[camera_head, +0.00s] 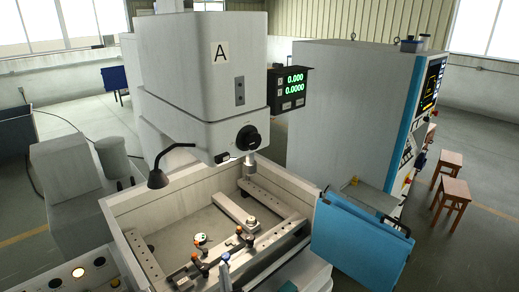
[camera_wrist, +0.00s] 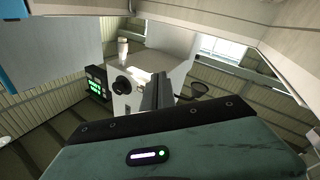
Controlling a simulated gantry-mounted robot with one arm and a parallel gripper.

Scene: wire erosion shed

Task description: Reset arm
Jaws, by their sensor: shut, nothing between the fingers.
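My gripper (camera_wrist: 158,92) shows in the wrist view as dark fingers, closed together with nothing between them. They rise from a grey-green body with a black edge and a small lit indicator. The fingers point toward the white machine head, which stands behind them. I cannot clearly make out my gripper in the head view. The machine head (camera_head: 200,75), marked A, stands over an open work tank (camera_head: 155,200). It also shows in the wrist view (camera_wrist: 135,100).
The tank holds rails and clamps with orange knobs (camera_head: 205,262). A black lamp (camera_head: 158,179) hangs at its left rim. A blue door panel (camera_head: 360,240) stands out at right, before a tall cabinet (camera_head: 345,110). Wooden stools (camera_head: 452,195) stand far right. A readout (camera_head: 290,88) juts from the head.

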